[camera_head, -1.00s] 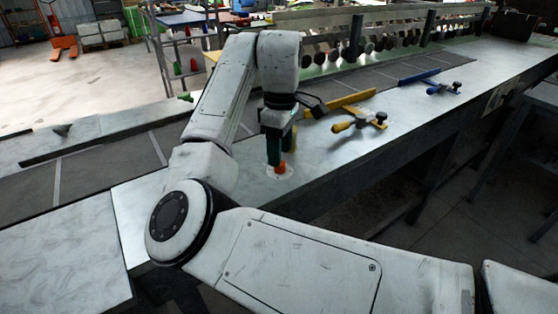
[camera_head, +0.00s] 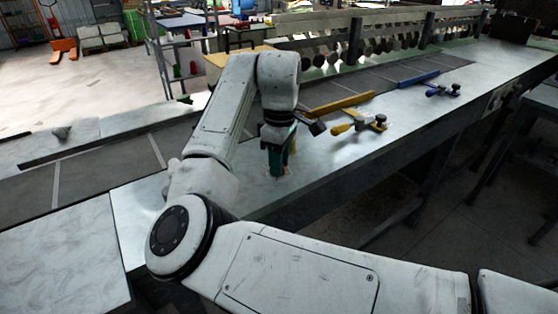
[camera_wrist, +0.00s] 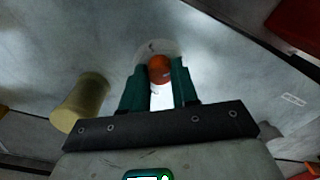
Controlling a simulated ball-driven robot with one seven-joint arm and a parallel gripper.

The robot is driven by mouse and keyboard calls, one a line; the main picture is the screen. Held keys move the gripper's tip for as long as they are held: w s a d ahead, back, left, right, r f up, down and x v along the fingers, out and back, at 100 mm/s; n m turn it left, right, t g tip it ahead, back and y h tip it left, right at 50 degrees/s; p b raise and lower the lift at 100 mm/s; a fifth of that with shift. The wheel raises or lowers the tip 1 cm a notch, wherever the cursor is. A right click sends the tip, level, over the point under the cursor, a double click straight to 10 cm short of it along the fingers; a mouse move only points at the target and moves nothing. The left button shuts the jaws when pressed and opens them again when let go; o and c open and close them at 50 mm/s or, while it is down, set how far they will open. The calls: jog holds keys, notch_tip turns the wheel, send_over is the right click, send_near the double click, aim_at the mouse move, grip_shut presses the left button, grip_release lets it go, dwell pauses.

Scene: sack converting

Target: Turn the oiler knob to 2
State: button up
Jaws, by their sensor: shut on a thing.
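The orange oiler knob (camera_wrist: 160,69) shows in the wrist view between the green fingers of my gripper (camera_wrist: 161,82). The jaws are shut on it. A pale round dial plate (camera_wrist: 152,47) lies around the knob, partly hidden by the fingers. A small dark mark is on its far part, too small to read. In the head view my gripper (camera_head: 279,165) points down at the bench top, and its fingers hide nearly all of the knob.
A yellow-handled clamp (camera_head: 358,125) and a yellow bar (camera_head: 340,105) are on the bench right of my gripper. A blue clamp (camera_head: 443,91) is farther along. A yellow cylinder (camera_wrist: 80,102) is left of the fingers in the wrist view. Bare bench top (camera_head: 335,160) lies to the right.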

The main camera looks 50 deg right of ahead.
grip_shut()
jog(key=shift+r+m+p, duration=0.1)
jog(key=shift+m+p, duration=0.2)
jog(key=shift+p, duration=0.1)
